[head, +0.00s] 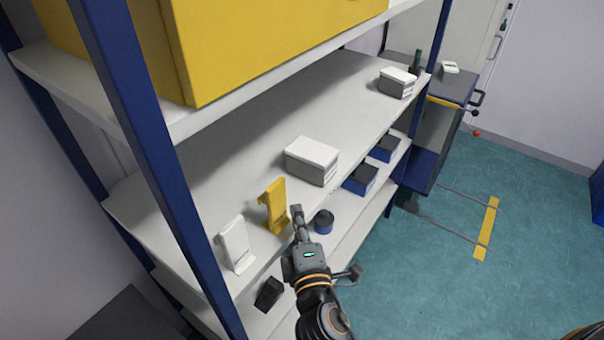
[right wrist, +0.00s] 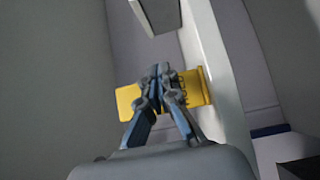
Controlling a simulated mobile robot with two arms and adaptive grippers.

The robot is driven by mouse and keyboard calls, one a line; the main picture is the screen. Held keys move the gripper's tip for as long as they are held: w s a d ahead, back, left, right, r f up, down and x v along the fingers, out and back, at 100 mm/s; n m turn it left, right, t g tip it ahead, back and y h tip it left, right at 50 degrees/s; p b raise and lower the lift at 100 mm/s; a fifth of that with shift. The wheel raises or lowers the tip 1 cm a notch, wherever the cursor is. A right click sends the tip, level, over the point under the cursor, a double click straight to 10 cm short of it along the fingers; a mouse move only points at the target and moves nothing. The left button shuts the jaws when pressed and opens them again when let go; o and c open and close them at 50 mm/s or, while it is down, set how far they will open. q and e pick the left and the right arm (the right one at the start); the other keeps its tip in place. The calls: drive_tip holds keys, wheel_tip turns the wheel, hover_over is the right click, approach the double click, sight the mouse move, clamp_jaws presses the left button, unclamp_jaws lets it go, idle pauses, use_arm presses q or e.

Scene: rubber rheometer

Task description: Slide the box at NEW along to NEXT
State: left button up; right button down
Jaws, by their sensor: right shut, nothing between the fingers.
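A white-lidded grey box (head: 311,160) sits on the middle shelf near its front edge. A similar, smaller-looking box (head: 397,83) stands farther right on the same shelf. I cannot read NEW or NEXT labels. My right gripper (head: 297,210) is shut and empty at the shelf's front edge, just right of a yellow upright holder (head: 276,205) and apart from the boxes. In the right wrist view, the shut fingers (right wrist: 160,70) overlap the yellow holder (right wrist: 195,88); whether they touch cannot be told. My left gripper is not in view.
A white upright holder (head: 236,245) stands left of the yellow one. Blue-and-black boxes (head: 360,179) and a round dark item (head: 324,221) sit on the shelf below. A blue post (head: 150,130) rises at the left. Shelf space between the two white-lidded boxes is clear.

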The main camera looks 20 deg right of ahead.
drive_tip(key=p, duration=0.3)
approach(300, 164)
drive_tip(key=w+a, duration=0.2)
drive_tip(key=w, duration=0.1)
drive_tip(key=shift+w+a+r, duration=0.2)
drive_tip(key=shift+w+a, duration=0.15)
drive_tip(key=shift+a, duration=0.05)
drive_tip(key=shift+w+d+p, duration=0.3)
drive_tip(key=shift+w+d, duration=0.45)
drive_tip(key=shift+d, duration=0.25)
drive_tip(key=shift+w+d+f, duration=0.15)
drive_tip(key=shift+w+d, duration=0.25)
drive_tip(key=shift+d, duration=0.2)
